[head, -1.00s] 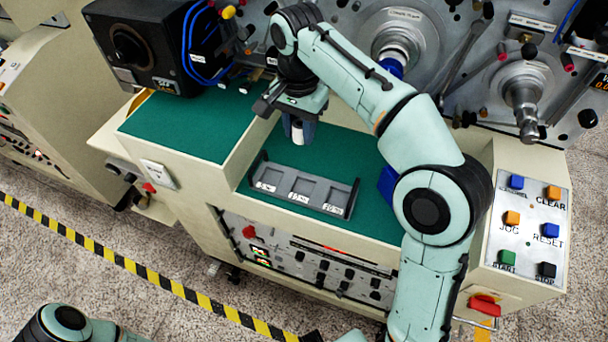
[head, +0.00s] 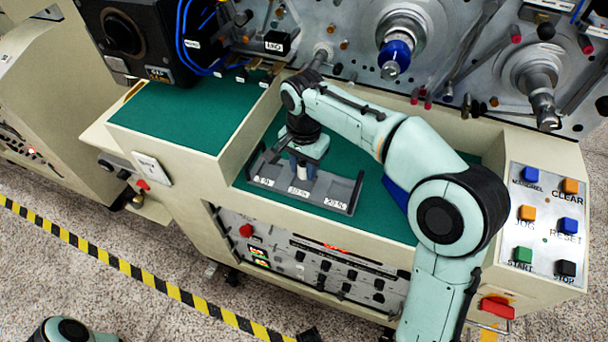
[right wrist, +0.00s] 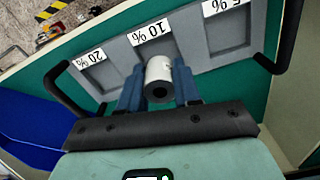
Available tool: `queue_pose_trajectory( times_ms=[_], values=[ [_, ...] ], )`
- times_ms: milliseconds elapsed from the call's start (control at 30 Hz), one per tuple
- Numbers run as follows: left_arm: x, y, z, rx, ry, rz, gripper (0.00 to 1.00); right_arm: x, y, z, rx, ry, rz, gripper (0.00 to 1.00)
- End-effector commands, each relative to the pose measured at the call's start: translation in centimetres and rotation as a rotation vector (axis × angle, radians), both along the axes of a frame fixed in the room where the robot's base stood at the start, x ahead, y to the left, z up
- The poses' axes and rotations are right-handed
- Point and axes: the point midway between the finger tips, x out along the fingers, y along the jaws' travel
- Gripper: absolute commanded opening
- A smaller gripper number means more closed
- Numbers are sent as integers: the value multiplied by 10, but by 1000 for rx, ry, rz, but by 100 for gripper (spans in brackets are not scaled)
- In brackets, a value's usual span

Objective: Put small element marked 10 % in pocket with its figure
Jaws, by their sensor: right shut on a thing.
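My right gripper (head: 301,168) is shut on a small white cylindrical element (right wrist: 158,72) with a dark hole in its end. The element also shows below the fingers in the head view (head: 302,174); no figure on it can be read. A grey tray (head: 355,197) has three pockets labelled 5 %, 10 % and 20 %. The gripper and element are at the middle pocket, behind its 10 % label (right wrist: 150,32), and hide most of that pocket. I cannot tell whether the element touches its floor. The 20 % pocket (right wrist: 102,75) looks empty. My left gripper is out of view.
The tray stands on a green surface (head: 385,220) with a raised green ledge (head: 180,115) to its left. A blue bin (head: 396,192) lies right of the tray, partly behind my right arm. Spindles (head: 394,58) stand out from the panel behind.

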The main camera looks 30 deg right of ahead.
Motion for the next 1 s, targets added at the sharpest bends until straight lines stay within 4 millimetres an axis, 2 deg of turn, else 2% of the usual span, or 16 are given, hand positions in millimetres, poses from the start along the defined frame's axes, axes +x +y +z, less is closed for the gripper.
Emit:
queue_pose_trajectory(
  times_ms=[100, 200, 633, 667, 700, 733, 1000],
  values=[
    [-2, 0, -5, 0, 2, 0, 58, -1, 0, -22, -1, 4, -1, 3],
    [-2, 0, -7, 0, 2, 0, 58, 0, 0, -31, -1, 2, -1, 3],
    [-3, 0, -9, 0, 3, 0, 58, 0, 0, -37, -1, 2, 0, 3],
    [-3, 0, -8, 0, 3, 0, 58, 0, 0, -36, -1, 2, 0, 42],
    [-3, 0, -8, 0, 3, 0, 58, 0, 0, -36, -1, 2, 0, 55],
    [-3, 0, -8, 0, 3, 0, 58, 0, 0, -36, -1, 2, 0, 58],
    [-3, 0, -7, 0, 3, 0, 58, 0, 0, -35, 0, 1, 0, 58]
  ],
)
